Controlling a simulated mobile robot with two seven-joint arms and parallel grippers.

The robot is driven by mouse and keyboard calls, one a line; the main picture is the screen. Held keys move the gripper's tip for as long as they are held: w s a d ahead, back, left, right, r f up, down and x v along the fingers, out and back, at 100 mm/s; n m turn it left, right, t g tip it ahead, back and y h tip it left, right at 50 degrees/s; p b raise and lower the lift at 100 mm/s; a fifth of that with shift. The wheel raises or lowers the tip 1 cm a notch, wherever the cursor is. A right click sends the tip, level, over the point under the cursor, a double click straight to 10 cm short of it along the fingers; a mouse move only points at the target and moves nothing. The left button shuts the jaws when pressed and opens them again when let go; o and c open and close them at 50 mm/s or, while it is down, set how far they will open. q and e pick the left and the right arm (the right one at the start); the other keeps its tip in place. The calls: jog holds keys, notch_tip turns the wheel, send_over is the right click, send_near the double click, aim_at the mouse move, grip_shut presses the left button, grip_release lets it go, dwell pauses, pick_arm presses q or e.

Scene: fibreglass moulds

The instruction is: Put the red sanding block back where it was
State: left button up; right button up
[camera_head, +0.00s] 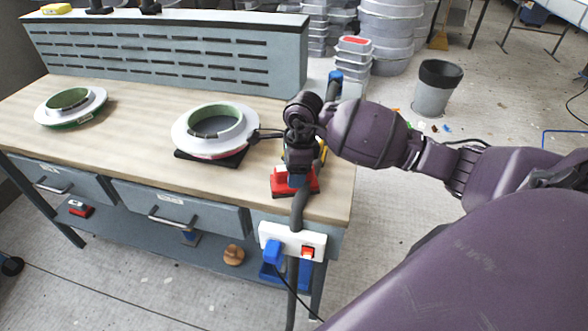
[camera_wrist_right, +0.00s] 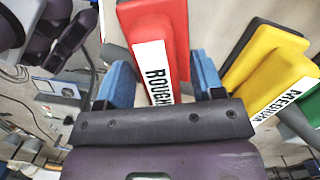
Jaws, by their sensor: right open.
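The red sanding block (camera_head: 281,186), marked ROUGH, is on the workbench (camera_head: 140,140) near its right end. In the right wrist view the red block (camera_wrist_right: 158,40) lies between the two blue fingertips of my right gripper (camera_wrist_right: 162,80). The jaws are open around it, with a slight gap visible beside it. In the head view my right gripper (camera_head: 298,178) is low over the block and hides part of it. A yellow block marked MEDIUM (camera_wrist_right: 268,68) sits beside it, with a green one (camera_wrist_right: 308,110) past that. My left gripper is not in view.
Two round white moulds with green rings, the nearer one (camera_head: 205,145) and a farther one (camera_head: 52,114), are on the bench left of my gripper. A socket strip (camera_head: 290,241) is on the bench front below. A slotted panel (camera_head: 170,60) stands along the back.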

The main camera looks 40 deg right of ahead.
notch_tip(320, 180, up, 12)
jog(key=d, duration=0.1)
jog(key=shift+s+d, duration=0.15)
jog(key=shift+s, duration=0.2)
jog(key=shift+r, duration=0.1)
dwell(0.4)
